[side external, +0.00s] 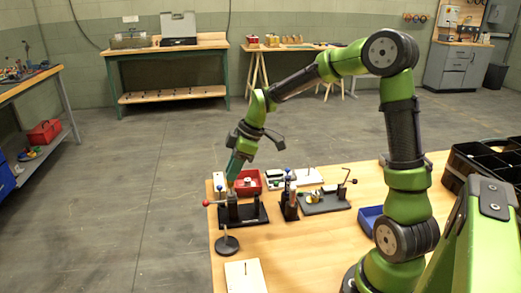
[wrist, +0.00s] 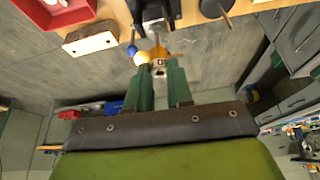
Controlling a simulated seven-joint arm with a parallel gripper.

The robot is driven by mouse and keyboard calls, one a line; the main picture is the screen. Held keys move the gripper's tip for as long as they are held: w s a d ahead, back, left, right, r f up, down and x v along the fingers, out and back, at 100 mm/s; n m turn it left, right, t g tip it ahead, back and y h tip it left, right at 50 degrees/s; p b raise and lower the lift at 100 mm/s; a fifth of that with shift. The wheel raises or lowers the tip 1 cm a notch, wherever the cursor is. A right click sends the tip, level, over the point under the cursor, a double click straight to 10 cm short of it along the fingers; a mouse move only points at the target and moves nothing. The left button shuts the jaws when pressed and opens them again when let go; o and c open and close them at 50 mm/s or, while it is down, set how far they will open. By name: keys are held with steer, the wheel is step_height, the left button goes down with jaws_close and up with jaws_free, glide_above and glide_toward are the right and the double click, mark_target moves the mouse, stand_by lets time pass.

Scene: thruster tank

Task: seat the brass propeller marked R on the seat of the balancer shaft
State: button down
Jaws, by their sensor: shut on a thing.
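My gripper (wrist: 160,72) is shut on a small brass-coloured piece (wrist: 160,54) at its fingertips in the wrist view. It looks like the brass propeller; its marking is too small to read. In the side view my gripper (side external: 231,181) points down over a black-based fixture (side external: 257,214) with a red-knobbed lever at its left. The held piece is too small to make out there. A grey and black part of a fixture (wrist: 155,12) lies just beyond the piece in the wrist view. I cannot tell which fixture carries the balancer shaft, or whether the piece touches it.
A red bin (side external: 248,184) and a white block (side external: 218,184) stand behind the fixture. A dark upright stand (side external: 290,207) and another levered fixture (side external: 325,203) are to the right. A round black stand (side external: 227,246) and a pale pinned plate (side external: 245,278) are nearer the camera.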

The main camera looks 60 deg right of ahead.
steer(key=shift+f, duration=0.5)
steer(key=shift+f, duration=0.45)
steer(key=shift+f, duration=0.25)
stand_by(0.5)
steer(key=shift+f, duration=0.3)
steer(key=c, duration=0.9)
jaws_free()
